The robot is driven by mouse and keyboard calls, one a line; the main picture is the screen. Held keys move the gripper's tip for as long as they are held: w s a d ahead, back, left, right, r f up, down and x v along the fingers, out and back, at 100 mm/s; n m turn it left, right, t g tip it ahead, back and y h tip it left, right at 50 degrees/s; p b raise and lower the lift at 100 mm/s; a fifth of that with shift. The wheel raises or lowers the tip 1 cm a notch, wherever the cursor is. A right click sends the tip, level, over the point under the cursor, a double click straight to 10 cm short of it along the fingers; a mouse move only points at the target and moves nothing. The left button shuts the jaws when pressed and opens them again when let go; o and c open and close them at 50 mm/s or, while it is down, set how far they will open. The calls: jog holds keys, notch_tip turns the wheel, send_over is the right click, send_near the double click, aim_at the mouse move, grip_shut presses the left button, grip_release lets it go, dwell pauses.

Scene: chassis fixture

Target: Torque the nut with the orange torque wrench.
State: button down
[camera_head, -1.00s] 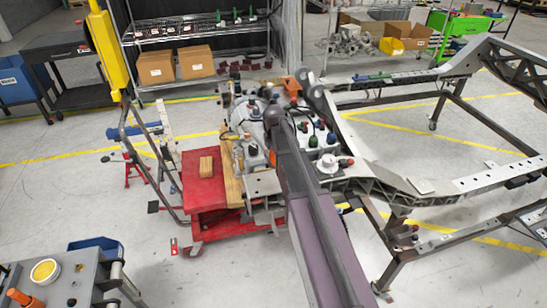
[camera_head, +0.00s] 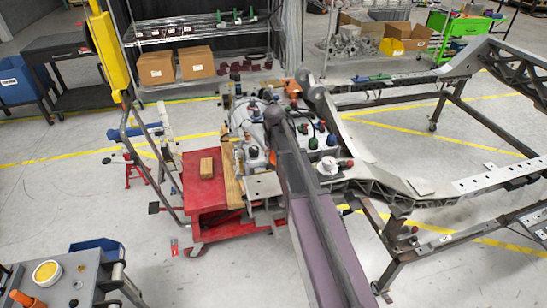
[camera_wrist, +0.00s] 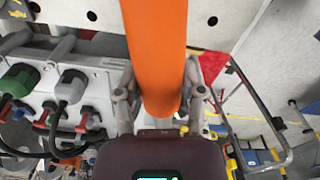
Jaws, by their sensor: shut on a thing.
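The orange torque wrench (camera_wrist: 155,50) fills the upper middle of the wrist view. Its broad orange handle runs between the two fingers of my gripper (camera_wrist: 160,92), which is shut on it. The rest of the wrench runs out of the top of the picture. My arm hides most of the gripper there. I cannot make out the nut in either view.
A grey assembly with connectors (camera_wrist: 60,95) lies left of the gripper in the wrist view. A red cart (camera_head: 200,190) stands beside the metal chassis frame (camera_head: 400,185). A grey bench (camera_head: 60,285) is at the lower left. Open floor (camera_head: 130,225) lies between bench and cart.

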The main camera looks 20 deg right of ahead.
jog(key=shift+r+p, duration=0.6)
jog(key=shift+r, duration=0.05)
dwell(0.7)
jog(key=shift+r+p, duration=2.3)
jog(key=shift+r, duration=0.05)
jog(key=shift+s, duration=0.1)
